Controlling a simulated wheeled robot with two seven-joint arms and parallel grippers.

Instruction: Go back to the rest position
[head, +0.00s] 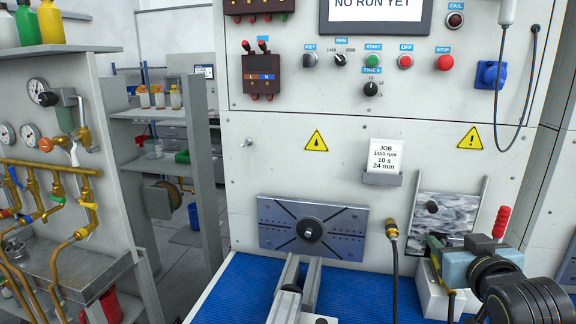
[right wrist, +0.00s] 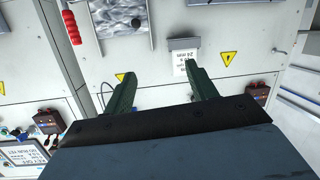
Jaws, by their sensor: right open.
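My right gripper (head: 456,243) is at the lower right of the head view, in front of the test panel. In the right wrist view its two dark green fingers (right wrist: 160,82) stand wide apart with nothing between them. The wrist view shows the panel tilted, with the job card (right wrist: 183,62) beyond the fingers. My left gripper does not show in either view.
The test panel holds a slotted grey plate (head: 345,242), a job card (head: 386,157) in a holder and a red-handled lever (head: 501,222). A brass-tipped black hose (head: 392,229) rises left of my right gripper. Brass pipes (head: 50,171) stand at far left.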

